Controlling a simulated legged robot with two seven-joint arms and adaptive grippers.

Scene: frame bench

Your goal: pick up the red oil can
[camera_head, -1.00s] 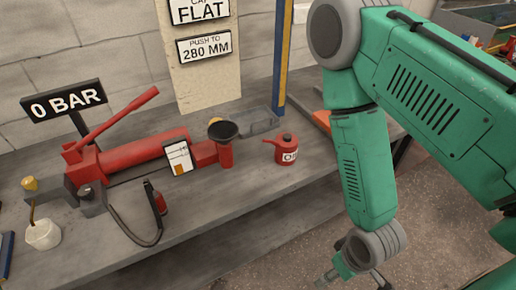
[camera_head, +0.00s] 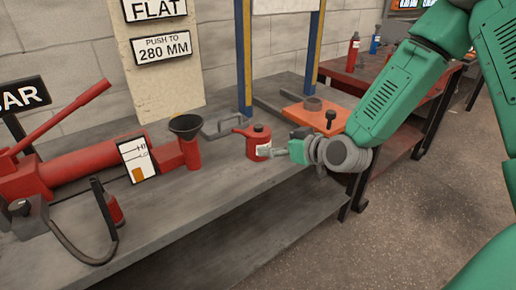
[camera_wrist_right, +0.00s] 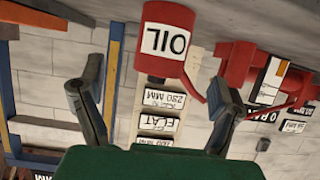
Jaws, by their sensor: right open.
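The red oil can (camera_head: 250,134) stands upright on the grey bench, with a dark cap, a spout toward the left and a white label. In the right wrist view the can (camera_wrist_right: 165,58) appears upside down with its OIL label facing me, laterally between my spread fingers with a gap on each side. My right gripper (camera_head: 270,152) is open at the can's right side, its fingers pointing left and overlapping the can's edge in the head view. It also shows in the right wrist view (camera_wrist_right: 155,75). I cannot tell whether it touches the can. My left gripper is not in view.
A red pump (camera_head: 95,160) with a black funnel (camera_head: 186,125) stands left of the can. An orange plate (camera_head: 320,118) lies to the right.

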